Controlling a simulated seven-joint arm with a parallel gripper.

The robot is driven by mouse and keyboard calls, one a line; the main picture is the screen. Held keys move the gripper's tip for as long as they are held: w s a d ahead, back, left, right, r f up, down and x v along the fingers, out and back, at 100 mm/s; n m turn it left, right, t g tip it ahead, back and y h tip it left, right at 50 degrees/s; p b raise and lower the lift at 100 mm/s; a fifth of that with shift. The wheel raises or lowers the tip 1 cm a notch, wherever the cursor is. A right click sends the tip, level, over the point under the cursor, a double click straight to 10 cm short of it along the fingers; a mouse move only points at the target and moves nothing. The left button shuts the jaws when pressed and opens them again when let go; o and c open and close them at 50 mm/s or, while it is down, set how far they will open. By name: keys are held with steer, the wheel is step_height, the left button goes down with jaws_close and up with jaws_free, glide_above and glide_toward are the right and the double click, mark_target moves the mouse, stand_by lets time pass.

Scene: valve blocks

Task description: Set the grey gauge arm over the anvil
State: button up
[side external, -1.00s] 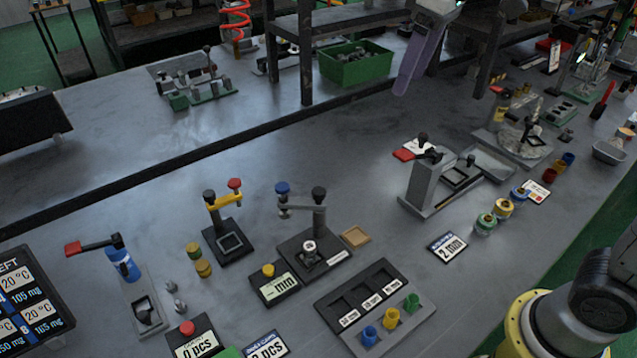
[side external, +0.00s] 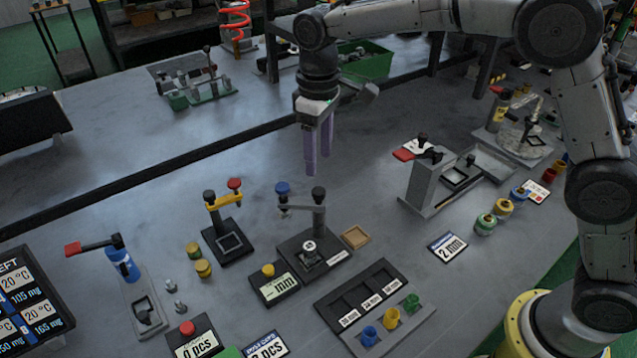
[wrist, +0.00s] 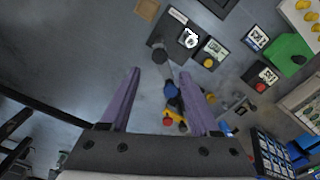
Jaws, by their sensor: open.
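The grey gauge arm (side external: 298,208) reaches left from the top of its dark-capped post (side external: 319,212), with a blue knob (side external: 282,188) at its free end. The anvil (side external: 309,252), light-topped, stands on the dark base in front of the post; the arm is swung aside from it. In the wrist view the grey arm (wrist: 167,74) points down the picture, away from the anvil (wrist: 188,39). My gripper (side external: 318,164) is open and empty, purple fingers pointing down, above the gauge. In the wrist view the blue knob (wrist: 171,91) shows between the fingers (wrist: 160,74).
A second gauge with a yellow arm (side external: 225,202) and red knob stands close on the left. A display reading "mm" (side external: 275,288) and a wooden tile (side external: 356,236) flank the base. A dark slotted tray (side external: 362,295) lies in front. A grey lever fixture (side external: 430,185) stands right.

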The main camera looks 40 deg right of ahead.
mark_target(318, 191)
step_height(318, 191, down, 8)
steer(key=shift+r, duration=0.1)
stand_by(0.4)
jaws_close()
stand_by(1.2)
